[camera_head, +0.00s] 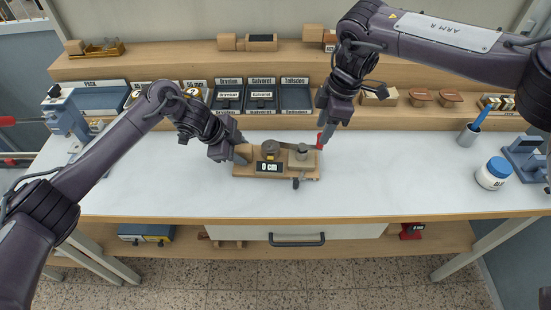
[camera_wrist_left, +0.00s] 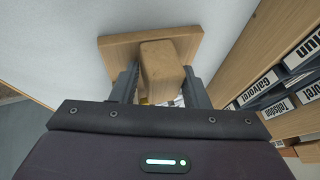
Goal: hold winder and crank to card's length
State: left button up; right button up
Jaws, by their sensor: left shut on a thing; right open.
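The winder (camera_head: 250,170) is a wooden base on the white worktop, with a dark round reel (camera_head: 268,146) and a black display (camera_head: 269,167) reading "0 cm". At its left end my left gripper (camera_head: 242,155) is shut on the winder's upright wooden block, which also shows between the fingers in the left wrist view (camera_wrist_left: 160,70). A crank arm (camera_head: 300,147) runs over a pale round post at the right and ends in a red knob (camera_head: 319,142). My right gripper (camera_head: 325,132) is open at the red knob, from above; its far finger is partly hidden.
Labelled dark trays (camera_head: 262,98) stand behind the winder. A cup with a blue tool (camera_head: 468,135), a white jar with a blue lid (camera_head: 492,174) and a blue-grey device (camera_head: 524,155) stand at the right. The worktop in front of the winder is clear.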

jog(key=shift+f, duration=1.25)
jog(key=c, duration=0.9)
